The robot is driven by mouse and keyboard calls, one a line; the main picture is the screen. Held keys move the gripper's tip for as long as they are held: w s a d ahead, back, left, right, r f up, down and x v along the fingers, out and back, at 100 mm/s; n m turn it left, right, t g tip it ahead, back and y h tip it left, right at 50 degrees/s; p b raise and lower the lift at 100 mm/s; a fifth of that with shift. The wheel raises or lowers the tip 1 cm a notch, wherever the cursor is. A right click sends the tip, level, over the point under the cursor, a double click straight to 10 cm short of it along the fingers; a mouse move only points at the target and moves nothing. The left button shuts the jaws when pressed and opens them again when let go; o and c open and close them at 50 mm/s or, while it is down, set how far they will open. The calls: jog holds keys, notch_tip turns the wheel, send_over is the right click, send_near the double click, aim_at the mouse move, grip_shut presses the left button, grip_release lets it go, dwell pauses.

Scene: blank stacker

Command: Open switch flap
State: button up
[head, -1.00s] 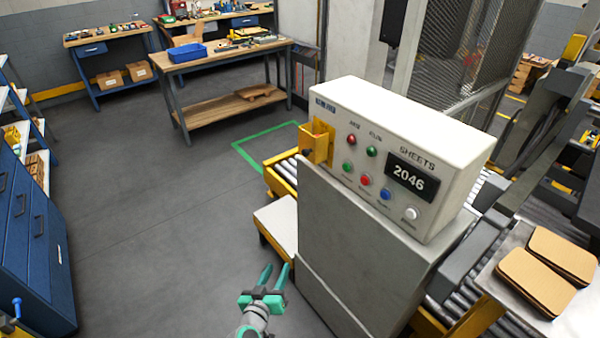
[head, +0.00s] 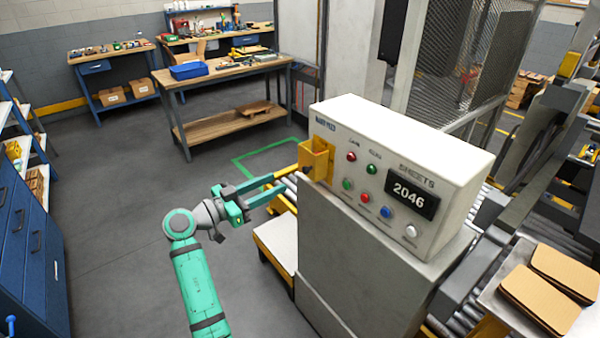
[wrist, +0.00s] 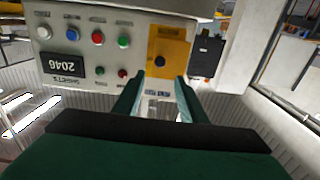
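The yellow switch housing (head: 318,160) sticks out from the left end of the control box's front face. It also shows in the wrist view (wrist: 178,52), with a dark round part (wrist: 160,60) on it. I cannot tell which yellow piece is the flap or how far it is open. My gripper (head: 268,190) is left of the housing in the head view, at about its height and apart from it. Its two green fingers (wrist: 158,97) are spread with nothing between them, and they point toward the panel in the wrist view.
The white control box (head: 400,165) carries coloured buttons, lamps and a display (head: 411,194) reading 2046. It stands on a grey pedestal (head: 350,250). A roller conveyor runs behind it, and brown sheets (head: 540,300) lie at the right. The floor at left is clear.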

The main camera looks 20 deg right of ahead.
aim_at(304, 170)
jog(key=x, duration=1)
jog(key=shift+d, duration=0.25)
jog(key=shift+f, duration=0.1)
grip_shut()
